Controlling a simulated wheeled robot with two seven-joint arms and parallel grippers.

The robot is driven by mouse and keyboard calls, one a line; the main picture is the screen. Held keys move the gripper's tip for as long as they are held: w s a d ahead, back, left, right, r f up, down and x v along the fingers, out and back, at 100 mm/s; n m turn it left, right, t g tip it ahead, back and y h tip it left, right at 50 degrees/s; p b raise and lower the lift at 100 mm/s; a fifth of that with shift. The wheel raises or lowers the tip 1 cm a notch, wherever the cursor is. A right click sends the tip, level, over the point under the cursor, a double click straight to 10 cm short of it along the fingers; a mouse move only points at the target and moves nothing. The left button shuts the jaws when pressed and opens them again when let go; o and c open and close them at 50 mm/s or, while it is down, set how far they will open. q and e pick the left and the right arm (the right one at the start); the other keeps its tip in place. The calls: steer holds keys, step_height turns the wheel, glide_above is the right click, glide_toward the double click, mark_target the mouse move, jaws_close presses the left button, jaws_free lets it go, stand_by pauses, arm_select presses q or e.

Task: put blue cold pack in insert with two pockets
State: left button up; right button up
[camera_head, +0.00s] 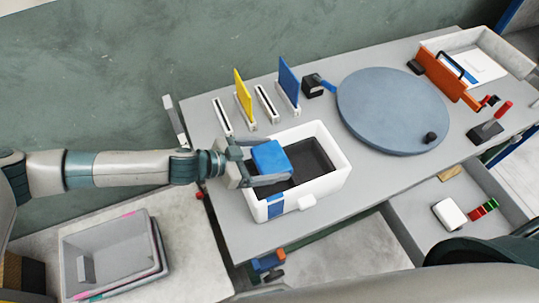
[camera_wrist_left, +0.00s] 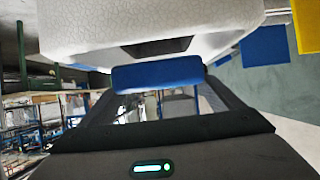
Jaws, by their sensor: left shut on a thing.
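The blue cold pack (camera_head: 269,157) is held between the fingers of my left gripper (camera_head: 272,165), over the left part of a white foam box. It also shows in the left wrist view (camera_wrist_left: 157,74), between the two fingers (camera_wrist_left: 158,90). The white box (camera_head: 331,183) has a dark grey insert (camera_head: 312,158) inside. The cold pack and gripper cover the insert's left part, and I cannot make out its two pockets. In the left wrist view the white box's wall (camera_wrist_left: 90,30) fills the top. My right gripper is not in view.
Slotted holders stand behind the box, with a yellow panel (camera_head: 243,96) and a blue panel (camera_head: 289,82). A round grey turntable (camera_head: 392,108) is to the right. Grey stacked bins (camera_head: 110,255) sit at lower left. The table strip left of the box is clear.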

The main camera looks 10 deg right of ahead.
arm_select(q)
steer(key=shift+f+b, duration=1.2)
steer(key=shift+f, duration=1.55)
steer(key=o, duration=1.2)
steer(key=shift+f, duration=0.1)
steer(key=shift+c, duration=0.2)
steer(key=shift+a, duration=0.1)
steer(key=shift+s+a+r, duration=0.1)
steer(key=shift+a+r, duration=0.15)
steer(key=shift+a, duration=0.3)
steer(key=b+v, duration=0.4)
steer(key=v, duration=1.2)
steer(key=shift+r, duration=0.15)
